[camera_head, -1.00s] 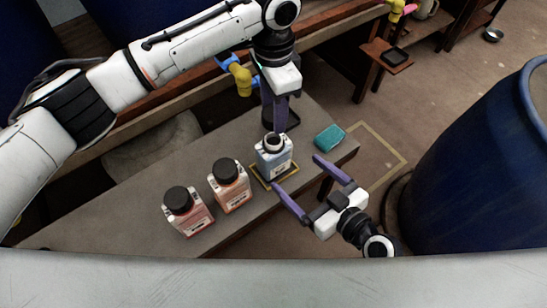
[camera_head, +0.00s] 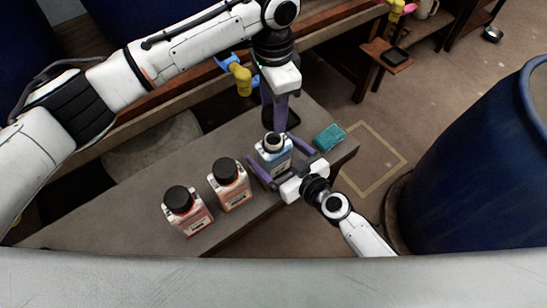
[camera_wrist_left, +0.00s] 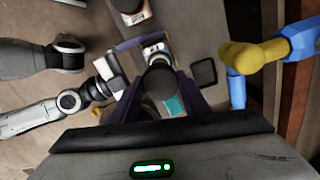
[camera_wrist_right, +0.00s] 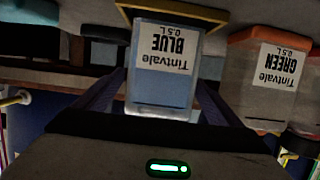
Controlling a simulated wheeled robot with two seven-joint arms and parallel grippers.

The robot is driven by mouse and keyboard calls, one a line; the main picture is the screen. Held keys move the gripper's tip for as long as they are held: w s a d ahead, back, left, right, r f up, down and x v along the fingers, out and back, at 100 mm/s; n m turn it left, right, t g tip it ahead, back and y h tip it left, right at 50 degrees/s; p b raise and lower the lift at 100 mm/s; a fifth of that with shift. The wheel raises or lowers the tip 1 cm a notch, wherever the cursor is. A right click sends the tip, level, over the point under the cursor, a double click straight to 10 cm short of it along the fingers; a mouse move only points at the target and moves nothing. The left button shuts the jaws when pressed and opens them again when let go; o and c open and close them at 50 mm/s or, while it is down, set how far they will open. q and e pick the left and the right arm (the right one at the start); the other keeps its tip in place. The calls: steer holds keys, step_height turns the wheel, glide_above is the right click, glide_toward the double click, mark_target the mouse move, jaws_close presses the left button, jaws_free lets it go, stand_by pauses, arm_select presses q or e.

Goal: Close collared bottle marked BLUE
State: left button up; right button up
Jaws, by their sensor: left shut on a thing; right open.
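The bottle marked BLUE (camera_head: 273,158) stands upright on the bench, with a dark ring around its pale open-looking top. Its label reads upside down in the right wrist view (camera_wrist_right: 165,62). My right gripper (camera_head: 277,160) is open, its purple fingers on either side of this bottle; contact is not clear. My left gripper (camera_head: 272,118) points down just behind the bottle top. In the left wrist view it is shut on a dark round cap (camera_wrist_left: 160,82), which partly hides the bottle beyond. The cap is not clear in the head view.
An orange bottle marked GREEN (camera_wrist_right: 268,80) and a red bottle (camera_head: 187,212), both black-capped, stand left on the bench (camera_head: 120,215). A teal sponge (camera_head: 329,138) and dark pad (camera_head: 293,120) lie nearby. A yellow frame (camera_wrist_right: 205,12) surrounds the BLUE bottle's base. A blue vat (camera_head: 480,160) stands right.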

steer(key=c, duration=1.6)
arm_select(q)
glide_above(273, 139)
steer(key=shift+f, duration=2.5)
steer(key=shift+f, duration=0.9)
steer(key=shift+f, duration=0.6)
steer(key=o, duration=1.1)
